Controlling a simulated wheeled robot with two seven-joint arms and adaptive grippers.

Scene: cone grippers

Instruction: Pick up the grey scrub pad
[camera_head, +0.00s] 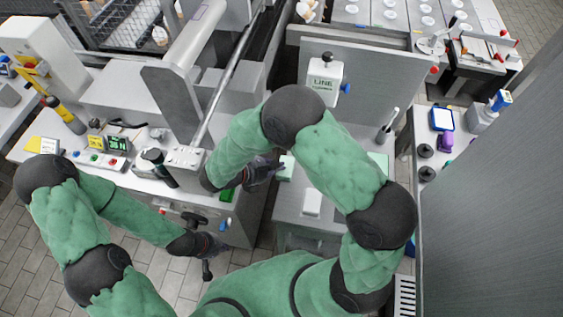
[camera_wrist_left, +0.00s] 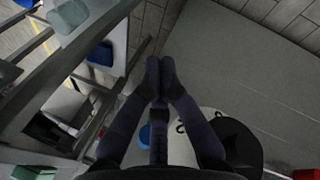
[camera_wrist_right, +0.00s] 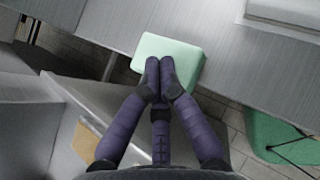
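A pale grey-white pad (camera_head: 312,203) lies on the low grey table in the head view, and I take it to be the grey scrub pad. A pale grey block at the top right of the right wrist view (camera_wrist_right: 288,10) looks like the same pad. A mint green pad (camera_head: 286,168) lies at the table's left edge. My right gripper (camera_head: 268,170) is beside this green pad, and in its wrist view the closed fingertips overlap the pad (camera_wrist_right: 180,48); contact is unclear. My left gripper (camera_head: 208,248) is shut and empty, low by the machine's front.
A second green pad (camera_head: 380,160) lies farther back right on the table. A brush in a dark holder (camera_head: 386,130) stands near it. A grey upright panel (camera_head: 385,85) backs the table. The machine counter (camera_head: 225,205) borders the left side.

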